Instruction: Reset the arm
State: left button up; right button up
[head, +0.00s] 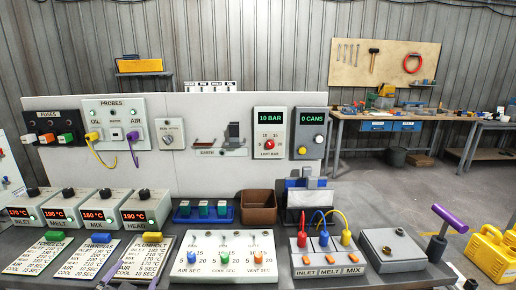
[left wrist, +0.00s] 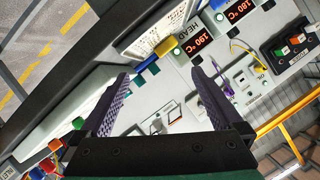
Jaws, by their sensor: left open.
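My left gripper (head: 112,274) shows only in part at the bottom left of the head view, low in front of the instruction cards. In the left wrist view my left gripper (left wrist: 160,76) has its two purple-grey fingers wide apart, with nothing between them. Past the fingers, the panel and bench devices appear tilted. My right gripper is in neither view.
Temperature boxes (head: 147,209), cards (head: 91,255), a timer panel (head: 232,261) and a hose block (head: 327,254) crowd the bench. A brown bin (head: 257,207) stands behind. A purple-handled lever (head: 450,218) and yellow can (head: 491,252) are at right.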

pick_arm(q)
jog(key=s+d+f+n+g+h, duration=0.1)
jog(key=s+d+f+g+h, duration=0.15)
jog(key=s+f+g, duration=0.45)
jog(key=s+d+f+n+g+h, duration=0.1)
jog(key=s+d+f+n+g, duration=0.2)
jog(key=s+f, duration=0.75)
jog(key=s+f+m+g, duration=0.2)
jog(key=s+f, duration=0.1)
jog(key=f, duration=2.2)
jog(key=s+a+f, duration=0.2)
jog(key=s+f, duration=0.9)
jog(key=s, duration=0.4)
jog(key=shift+s+a+f+g, duration=0.15)
jog(key=shift+a+g, duration=0.1)
jog(key=shift+g, duration=0.05)
